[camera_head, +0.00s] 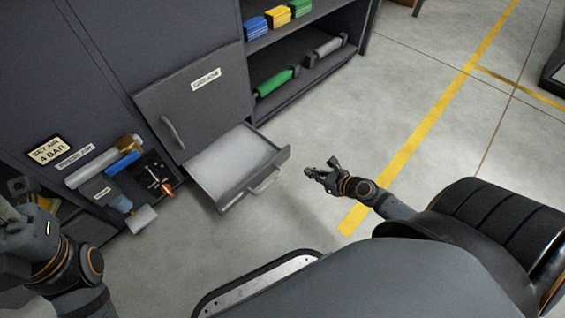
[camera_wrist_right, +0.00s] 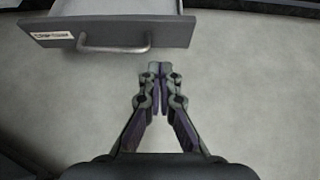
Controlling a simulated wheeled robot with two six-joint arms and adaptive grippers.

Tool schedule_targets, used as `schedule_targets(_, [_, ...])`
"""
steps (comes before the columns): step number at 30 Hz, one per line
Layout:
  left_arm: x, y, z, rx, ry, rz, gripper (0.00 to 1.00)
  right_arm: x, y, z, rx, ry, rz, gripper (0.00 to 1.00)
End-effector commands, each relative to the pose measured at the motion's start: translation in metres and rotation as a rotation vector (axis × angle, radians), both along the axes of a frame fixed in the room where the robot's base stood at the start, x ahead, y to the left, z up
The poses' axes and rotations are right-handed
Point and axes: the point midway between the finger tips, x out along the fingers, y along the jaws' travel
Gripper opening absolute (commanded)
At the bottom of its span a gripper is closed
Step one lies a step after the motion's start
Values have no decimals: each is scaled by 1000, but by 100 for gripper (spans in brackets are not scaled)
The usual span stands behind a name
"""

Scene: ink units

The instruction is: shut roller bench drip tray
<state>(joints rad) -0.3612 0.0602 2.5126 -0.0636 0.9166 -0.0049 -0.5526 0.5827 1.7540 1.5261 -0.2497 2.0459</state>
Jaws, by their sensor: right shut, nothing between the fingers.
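The drip tray (camera_head: 233,168) is a grey drawer pulled out from the bench front, below a grey door marked with a label. Its handle (camera_head: 266,182) is on its front panel. In the right wrist view the tray front (camera_wrist_right: 106,30) and its handle (camera_wrist_right: 114,44) lie at the top, beyond my fingers. My right gripper (camera_head: 313,172) is shut and empty, to the right of the tray front and apart from it; its fingertips show in the right wrist view (camera_wrist_right: 160,72). My left gripper (camera_head: 22,225) is at the left edge, partly cut off, its fingers unclear.
The grey door (camera_head: 195,98) above the tray is closed. A shelf with green and grey rollers (camera_head: 276,82) stands to its right. Bottles and fittings (camera_head: 120,165) sit left of the tray. The floor (camera_head: 330,110) around my right gripper is clear, with a yellow line (camera_head: 425,125).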

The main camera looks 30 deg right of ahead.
Motion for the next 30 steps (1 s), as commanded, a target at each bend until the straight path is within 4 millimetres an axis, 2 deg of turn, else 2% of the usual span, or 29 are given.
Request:
schedule_targets(5, [1, -1, -10, 3, 5, 2, 40, 20, 7, -13, 0, -5, -1, 0])
schedule_targets(16, [4, -5, -55, 27, 16, 18, 40, 84, 30, -56, -2, -4, 0, 0])
schedule_targets(22, [7, -5, -61, 25, 11, 26, 40, 110, 39, -52, -4, -3, 2, 0])
schedule_targets(30, [7, -4, -54, 15, -8, 29, 40, 118, 42, -49, -4, 0, 0, 0])
